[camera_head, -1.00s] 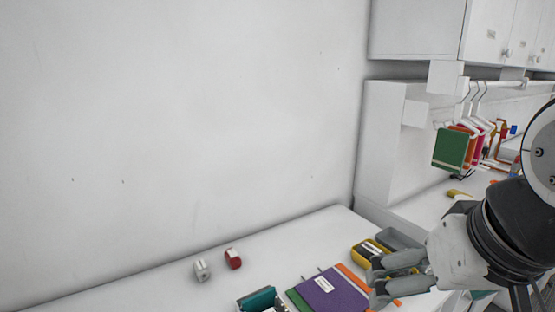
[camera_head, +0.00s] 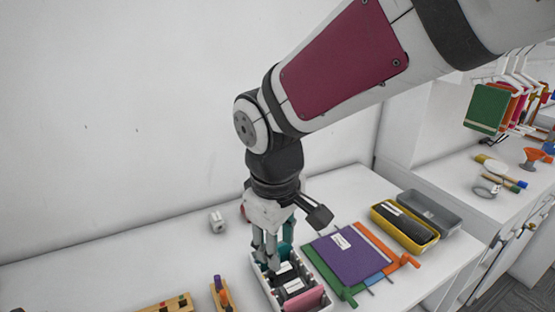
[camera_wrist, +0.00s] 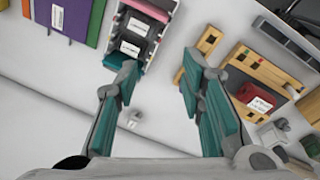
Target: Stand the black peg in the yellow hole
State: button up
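My gripper (camera_head: 266,256) is at the white box at the front of the counter in the head view. In the wrist view my gripper (camera_wrist: 160,72) shows two teal-padded fingers wide apart, with only bare counter between them. A wooden block (camera_head: 165,304) with small coloured squares on top is cut off at the bottom of the head view; it seems to be the wooden board (camera_wrist: 262,68) in the wrist view. A smaller wooden rack (camera_head: 222,296) with coloured pieces stands beside it. I cannot make out the black peg or the yellow hole for certain.
The white box (camera_head: 262,287) holds books and labelled items. Right of it lie a purple book (camera_head: 348,256), a yellow tray (camera_head: 422,243) with a black item, and a grey tray (camera_head: 455,221). A white cube (camera_head: 217,222) stands behind. The back left counter is clear.

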aim_at(229, 309)
jog(key=s+a+f+n+g, duration=0.2)
jog(key=a+f+n, duration=0.2)
jog(key=a+f, duration=0.5)
jog(key=f, duration=0.3)
jog(key=a+f, duration=0.1)
jog(key=f, duration=0.2)
jog(key=shift+w+a+f, duration=0.1)
jog(key=shift+a+f, duration=0.1)
jog(key=shift+w+d+f+p, duration=0.1)
jog(key=shift+f+p, duration=0.05)
jog(key=shift+f, duration=1.4)
jog(key=shift+w+f+p, duration=0.1)
jog(key=shift+f+p, duration=0.05)
jog(key=shift+f, duration=1.35)
grip_shut()
